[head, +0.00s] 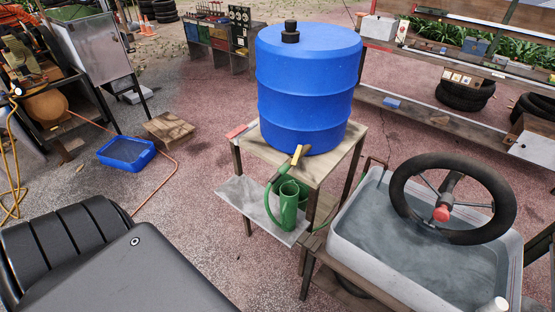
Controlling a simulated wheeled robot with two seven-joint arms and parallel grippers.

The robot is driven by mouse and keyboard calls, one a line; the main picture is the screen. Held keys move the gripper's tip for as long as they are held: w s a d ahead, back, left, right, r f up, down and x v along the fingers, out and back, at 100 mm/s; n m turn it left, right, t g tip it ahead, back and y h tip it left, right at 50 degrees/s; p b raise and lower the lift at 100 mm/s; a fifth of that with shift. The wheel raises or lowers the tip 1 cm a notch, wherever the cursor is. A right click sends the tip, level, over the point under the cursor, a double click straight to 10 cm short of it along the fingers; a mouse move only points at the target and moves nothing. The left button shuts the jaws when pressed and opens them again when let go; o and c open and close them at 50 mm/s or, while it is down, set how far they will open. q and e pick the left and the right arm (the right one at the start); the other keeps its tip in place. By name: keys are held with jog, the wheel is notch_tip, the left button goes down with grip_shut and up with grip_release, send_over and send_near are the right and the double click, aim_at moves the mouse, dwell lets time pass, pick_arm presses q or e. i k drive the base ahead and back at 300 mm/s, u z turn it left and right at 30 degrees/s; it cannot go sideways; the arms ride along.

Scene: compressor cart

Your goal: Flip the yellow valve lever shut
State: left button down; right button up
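A small yellow lever (297,154) shows at the foot of the blue barrel (307,90), on its near side. It stands tilted upward beside a brownish fitting, and its exact setting is too small to tell. A dark green pipe or spout (279,173) runs down from there toward a green watering can (289,207) on a lower grey shelf. The barrel stands on a wooden stand (260,150). Neither of my grippers is in view, and nothing is seen touching the lever.
A grey tub of water (375,240) with a black spoked wheel (398,190) over it stands at right. A blue tray (126,153) and a wooden crate (169,129) lie on the ground at left. An orange hose crosses the ground. Open paving lies left of the stand.

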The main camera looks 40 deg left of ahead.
aim_at(298, 150)
jog(key=k, duration=0.45)
jog(key=u, duration=1.6)
jog(key=i, duration=1.15)
jog(key=z, duration=1.5)
